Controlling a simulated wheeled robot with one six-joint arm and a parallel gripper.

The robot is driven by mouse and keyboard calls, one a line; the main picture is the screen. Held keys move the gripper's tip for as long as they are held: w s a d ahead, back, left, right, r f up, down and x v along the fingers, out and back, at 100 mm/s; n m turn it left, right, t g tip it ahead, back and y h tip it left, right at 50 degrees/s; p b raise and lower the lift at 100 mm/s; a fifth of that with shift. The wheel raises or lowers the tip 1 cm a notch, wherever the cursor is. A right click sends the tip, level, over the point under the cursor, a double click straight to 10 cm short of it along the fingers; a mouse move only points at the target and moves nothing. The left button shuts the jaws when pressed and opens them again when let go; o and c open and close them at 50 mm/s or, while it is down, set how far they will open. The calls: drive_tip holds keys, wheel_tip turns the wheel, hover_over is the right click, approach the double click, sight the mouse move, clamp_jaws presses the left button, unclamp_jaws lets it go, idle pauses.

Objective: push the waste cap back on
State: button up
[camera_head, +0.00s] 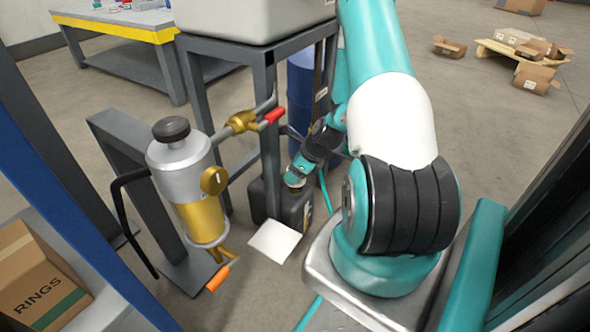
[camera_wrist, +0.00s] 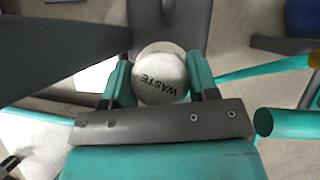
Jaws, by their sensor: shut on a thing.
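The waste cap (camera_wrist: 160,82) is a round, pale cap with "WASTE" printed on it, seen from above in the wrist view. My gripper (camera_wrist: 160,84) is shut on it, with one teal finger on each side. In the head view my gripper (camera_head: 295,178) is low, at the top of a dark container (camera_head: 292,212) beside the frame leg. A dark surface lies under the cap in the wrist view. I cannot tell whether the cap is seated or just above the opening, because the cap and fingers hide it.
A grey metal stand (camera_head: 271,130) rises close to the container. A silver and brass filter unit (camera_head: 190,185) with a red-handled valve (camera_head: 274,115) stands left. A white sheet (camera_head: 275,241) lies on the floor in front. A blue drum (camera_head: 302,85) stands behind.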

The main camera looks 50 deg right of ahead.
drive_tip(key=shift+f+b, duration=0.7)
drive_tip(key=shift+f, duration=1.05)
idle(0.3)
drive_tip(key=o, duration=1.1)
drive_tip(key=p+v, duration=0.8)
drive_tip(key=v, duration=0.9)
drive_tip(key=shift+r+p, duration=0.25)
drive_tip(key=shift+p, duration=0.15)
drive_tip(key=shift+s, duration=0.1)
